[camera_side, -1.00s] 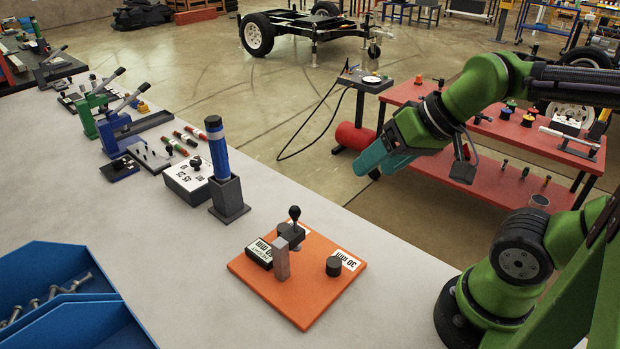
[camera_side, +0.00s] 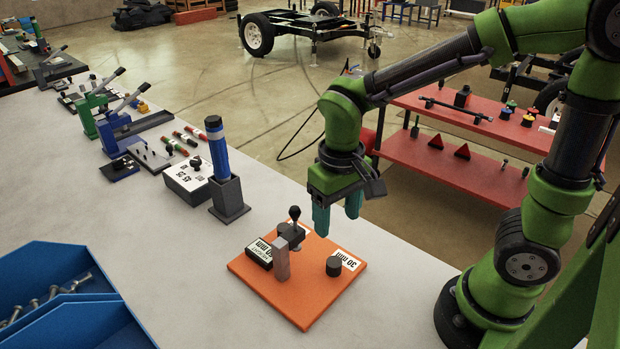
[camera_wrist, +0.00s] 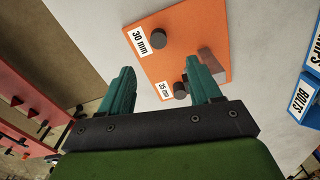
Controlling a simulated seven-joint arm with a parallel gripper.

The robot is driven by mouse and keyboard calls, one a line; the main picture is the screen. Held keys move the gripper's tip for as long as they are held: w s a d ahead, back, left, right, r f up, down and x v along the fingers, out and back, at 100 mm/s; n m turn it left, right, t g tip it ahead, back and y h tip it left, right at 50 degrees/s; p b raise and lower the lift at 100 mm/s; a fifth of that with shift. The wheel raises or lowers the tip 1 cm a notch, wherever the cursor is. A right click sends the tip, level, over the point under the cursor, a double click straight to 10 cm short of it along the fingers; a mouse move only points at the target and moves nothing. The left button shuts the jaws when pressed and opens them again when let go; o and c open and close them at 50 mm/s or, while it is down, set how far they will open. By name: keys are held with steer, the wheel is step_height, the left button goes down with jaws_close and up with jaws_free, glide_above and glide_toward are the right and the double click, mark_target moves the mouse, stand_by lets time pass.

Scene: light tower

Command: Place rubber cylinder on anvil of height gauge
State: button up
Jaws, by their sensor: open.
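A short black cylinder (camera_side: 333,266), which looks like the rubber one, stands on the orange board beside its 30 mm label. It also shows in the wrist view (camera_wrist: 158,39). A dark fixture with a ball knob (camera_side: 292,236), possibly the height gauge, stands on the board's far side, behind an upright grey block (camera_side: 282,262). I cannot make out its anvil. My gripper (camera_side: 337,215) is open and empty, pointing down, above and beyond the board's far edge, apart from the cylinder. In the wrist view, the cylinder lies ahead of my fingers (camera_wrist: 160,68).
The orange board (camera_side: 305,312) lies on the grey bench. A blue cylinder in a dark stand (camera_side: 228,196) and a white-topped box (camera_side: 187,181) stand to its left. Blue bins (camera_side: 70,315) fill the near left. A red shelf (camera_side: 450,168) stands behind my arm.

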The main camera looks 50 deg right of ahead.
glide_above(334, 261)
steer(key=f, duration=0.7)
steer(key=shift+s+a+f, duration=0.25)
steer(key=shift+f, duration=0.05)
steer(key=f, duration=0.5)
steer(key=shift+w+d+f, duration=0.25)
steer(key=shift+w+f, duration=0.05)
